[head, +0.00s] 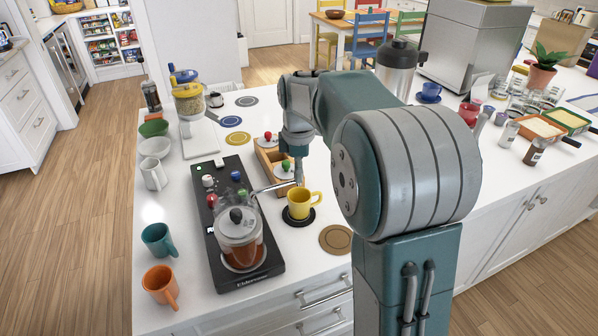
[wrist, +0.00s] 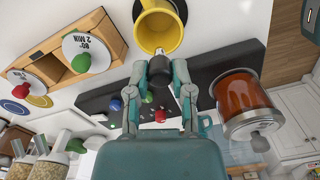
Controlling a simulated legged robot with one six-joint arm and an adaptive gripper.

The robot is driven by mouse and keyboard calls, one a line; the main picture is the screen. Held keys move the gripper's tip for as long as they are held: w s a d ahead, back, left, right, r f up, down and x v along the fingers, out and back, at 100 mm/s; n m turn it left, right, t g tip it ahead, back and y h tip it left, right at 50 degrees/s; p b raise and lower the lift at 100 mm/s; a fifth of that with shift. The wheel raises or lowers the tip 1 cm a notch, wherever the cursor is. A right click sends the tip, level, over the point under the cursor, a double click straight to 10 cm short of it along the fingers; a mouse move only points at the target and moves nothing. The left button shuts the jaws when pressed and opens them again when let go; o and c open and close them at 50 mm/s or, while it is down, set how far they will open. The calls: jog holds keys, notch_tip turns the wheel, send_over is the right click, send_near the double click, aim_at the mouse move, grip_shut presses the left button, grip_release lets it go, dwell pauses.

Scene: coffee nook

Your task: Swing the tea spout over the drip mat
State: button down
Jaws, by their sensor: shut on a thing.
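The tea maker's glass vessel (head: 240,240) holds amber tea and stands on the front of a long black base (head: 262,272). A thin metal spout (head: 268,188) reaches from its upper part to the right, toward a yellow mug (head: 299,206). The mug stands on a round black mat (head: 299,221); it also shows in the wrist view (wrist: 170,35). My gripper (wrist: 160,80) is shut on a small black part at the spout's end, right beside the mug's rim. In the head view my gripper (head: 298,178) is small, just above the mug.
A wooden box (head: 270,162) with labelled knobs stands behind the mug. A brown round mat (head: 336,239) lies empty to the front right. Teal (head: 158,240) and orange (head: 160,285) mugs stand left of the base. My arm hides part of the counter to the right.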

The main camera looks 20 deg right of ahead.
jog(key=shift+w, duration=0.1)
jog(key=c, duration=0.5)
grip_release()
jog(key=shift+f, duration=0.1)
notch_tip(320, 180, up, 12)
jog(key=shift+w, duration=0.15)
